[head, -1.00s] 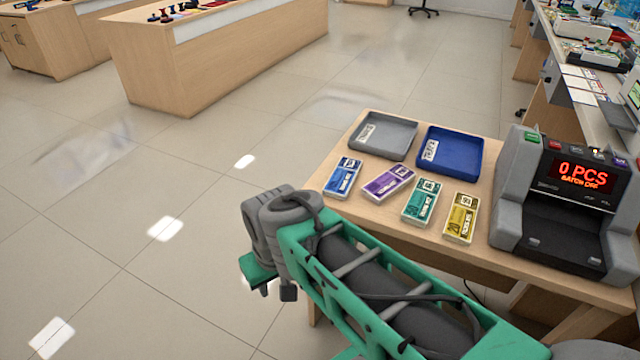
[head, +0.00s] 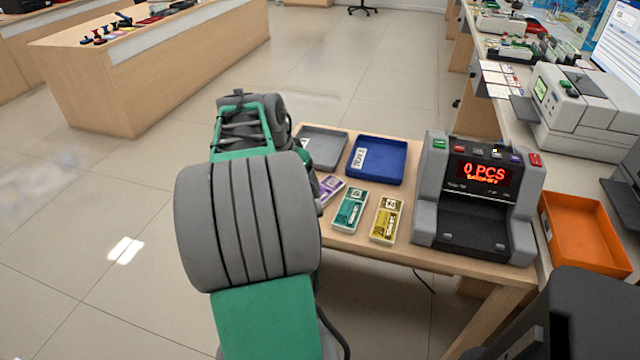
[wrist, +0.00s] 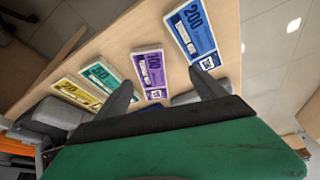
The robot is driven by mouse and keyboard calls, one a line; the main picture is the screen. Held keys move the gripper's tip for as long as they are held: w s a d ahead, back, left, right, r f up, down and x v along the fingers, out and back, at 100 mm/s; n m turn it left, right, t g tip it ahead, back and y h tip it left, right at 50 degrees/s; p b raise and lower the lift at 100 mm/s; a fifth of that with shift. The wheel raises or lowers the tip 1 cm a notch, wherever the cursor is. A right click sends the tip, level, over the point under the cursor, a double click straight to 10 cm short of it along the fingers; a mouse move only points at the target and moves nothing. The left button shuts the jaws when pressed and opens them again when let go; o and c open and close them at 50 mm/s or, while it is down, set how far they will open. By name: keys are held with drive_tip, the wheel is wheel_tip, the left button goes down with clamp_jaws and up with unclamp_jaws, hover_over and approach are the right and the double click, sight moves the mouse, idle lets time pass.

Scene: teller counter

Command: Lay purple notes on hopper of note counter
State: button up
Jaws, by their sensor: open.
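The purple notes (head: 331,187) lie on the table as a banded bundle, partly hidden by my arm in the head view. In the wrist view the purple bundle (wrist: 152,74) lies flat, beyond and between my two fingers. My gripper (wrist: 166,88) is open and empty, apart from the bundle. In the head view my arm hides the gripper. The note counter (head: 480,195) stands at the right end of the table, its red display reading 0 PCS. Its dark hopper (head: 470,222) looks empty.
Green notes (head: 350,211) and yellow notes (head: 386,220) lie right of the purple ones. Blue notes (wrist: 193,35) lie on the other side. A grey tray (head: 322,148) and a blue tray (head: 376,160) stand behind. An orange bin (head: 585,232) is at the far right.

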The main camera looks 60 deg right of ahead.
sight(321, 195)
drive_tip(key=shift+s+d+m, duration=0.6)
drive_tip(key=shift+s+d, duration=0.45)
drive_tip(key=x, duration=0.3)
drive_tip(key=b+x, duration=0.1)
drive_tip(key=x, duration=0.3)
drive_tip(key=shift+s+d+f, duration=0.1)
drive_tip(key=shift+s+f, duration=0.1)
drive_tip(key=shift+s, duration=0.05)
drive_tip(key=shift+c, duration=0.2)
drive_tip(key=shift+r, duration=0.15)
drive_tip(key=c, duration=1.6)
